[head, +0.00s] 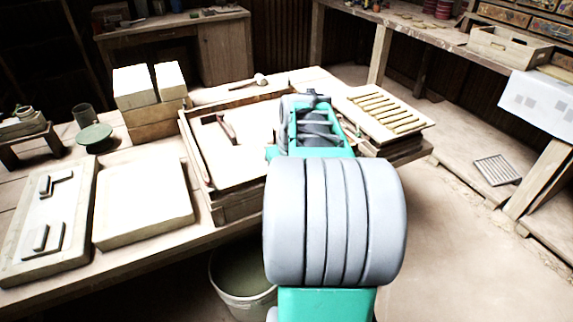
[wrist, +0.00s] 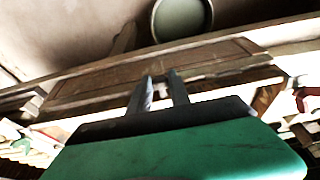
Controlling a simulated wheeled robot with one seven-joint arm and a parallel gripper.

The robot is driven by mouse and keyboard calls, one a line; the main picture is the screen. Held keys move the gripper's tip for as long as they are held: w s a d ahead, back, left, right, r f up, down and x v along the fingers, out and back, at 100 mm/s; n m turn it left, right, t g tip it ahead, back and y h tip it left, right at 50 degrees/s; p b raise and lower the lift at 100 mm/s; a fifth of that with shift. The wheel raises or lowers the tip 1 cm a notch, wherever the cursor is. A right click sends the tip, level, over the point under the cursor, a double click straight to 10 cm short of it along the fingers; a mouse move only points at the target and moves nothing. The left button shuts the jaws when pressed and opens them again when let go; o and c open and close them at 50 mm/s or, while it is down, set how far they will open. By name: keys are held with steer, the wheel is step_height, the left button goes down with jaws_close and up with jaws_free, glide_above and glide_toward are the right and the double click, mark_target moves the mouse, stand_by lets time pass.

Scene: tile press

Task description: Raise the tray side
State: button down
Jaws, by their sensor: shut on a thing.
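A wooden tray (head: 188,150) with low sides stands at the front of the workbench in the head view, left of my arm. Its near side shows as a brown panel (head: 238,207), and my arm covers its right part. In the wrist view a long framed wooden panel (wrist: 90,84), which looks like this tray side, runs across the picture. My gripper (wrist: 163,78) reaches its upper edge, with the two fingers close together and shut on the tray side. The exact contact is hard to see.
A bucket (head: 238,285) stands on the floor before the bench and shows in the wrist view (wrist: 182,18). Left are a pale slab (head: 145,200) and a board with metal pieces (head: 50,235). A slatted rack (head: 385,108) lies right of my arm. The right floor is mostly clear.

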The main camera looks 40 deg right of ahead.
steer(key=g+p, duration=0.1)
steer(key=r+p, duration=0.1)
steer(key=p, duration=0.1)
steer(key=shift+w+r+g, duration=0.15)
steer(key=shift+w+g, duration=0.2)
steer(key=shift+g, duration=0.05)
steer(key=shift+w+d+g+y+p, duration=0.15)
steer(key=shift+g+y+p, duration=0.35)
steer(key=shift+p, duration=0.6)
steer(key=shift+f, duration=0.2)
steer(key=c, duration=1.3)
jaws_free()
steer(key=shift+o, duration=0.2)
step_height(320, 180, up, 8)
steer(key=shift+w+f, duration=0.1)
